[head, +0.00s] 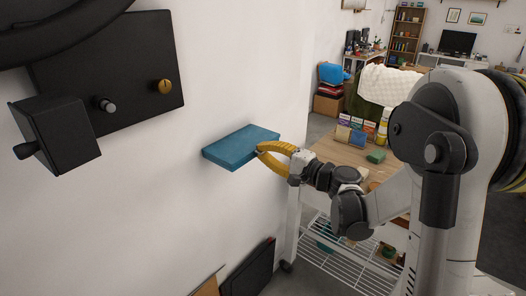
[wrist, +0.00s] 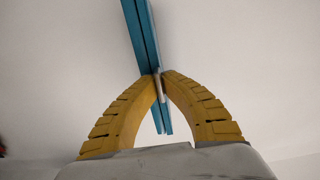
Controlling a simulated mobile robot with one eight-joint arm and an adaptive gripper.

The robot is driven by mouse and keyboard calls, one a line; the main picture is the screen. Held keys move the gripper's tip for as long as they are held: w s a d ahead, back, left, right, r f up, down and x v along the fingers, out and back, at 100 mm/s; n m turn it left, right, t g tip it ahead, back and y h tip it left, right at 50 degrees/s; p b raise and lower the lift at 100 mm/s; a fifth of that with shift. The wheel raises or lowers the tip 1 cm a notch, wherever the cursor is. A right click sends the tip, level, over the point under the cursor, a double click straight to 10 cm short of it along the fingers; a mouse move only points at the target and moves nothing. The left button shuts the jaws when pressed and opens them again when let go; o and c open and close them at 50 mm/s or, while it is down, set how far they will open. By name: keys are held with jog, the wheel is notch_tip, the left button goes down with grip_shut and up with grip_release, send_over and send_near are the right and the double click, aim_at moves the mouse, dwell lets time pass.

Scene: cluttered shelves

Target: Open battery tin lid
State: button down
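A flat blue tin (head: 240,147) is at the white wall in the head view, with its broad face up. I take it to be the battery tin. In the wrist view the tin (wrist: 140,28) shows edge-on, as two thin blue layers with a dark seam between them. My gripper (head: 260,149) is at the tin's right edge. In the wrist view its yellow fingertips (wrist: 161,76) come together on that edge, around a narrow pale strip. The fingers hide part of the edge, so I cannot tell whether they pinch the lid alone. No open gap under the lid shows.
A black wall panel (head: 108,70) with knobs and a protruding black box (head: 56,132) is at the upper left. A wooden table (head: 330,151) with several small packages stands behind my arm, above a white wire shelf (head: 340,262). Dark flat panels lean at the wall's foot.

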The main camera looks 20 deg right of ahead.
aim_at(243, 141)
jog(key=shift+r, duration=0.1)
jog(key=r+p, duration=0.1)
jog(key=p, duration=0.1)
jog(key=shift+r+g+h+p, duration=0.3)
jog(key=shift+g+p, duration=0.1)
jog(key=r+g+h+p, duration=0.1)
jog(key=r+p, duration=0.1)
jog(key=p, duration=0.1)
jog(key=w+r+g+h+p, duration=0.1)
jog(key=r+p, duration=0.1)
jog(key=p, duration=0.2)
jog(key=a+r+g+p, duration=0.1)
jog(key=r+g+p, duration=0.1)
jog(key=p, duration=0.1)
jog(key=shift+w+h, duration=0.15)
jog(key=shift+h, duration=0.25)
jog(key=w+a+r+g+h+p, duration=0.4)
jog(key=w+r+g+p, duration=0.1)
jog(key=p, duration=0.4)
jog(key=shift+w+a+r+g+p, duration=0.2)
jog(key=shift+w+a+g+p, duration=0.15)
jog(key=shift+w+g, duration=0.25)
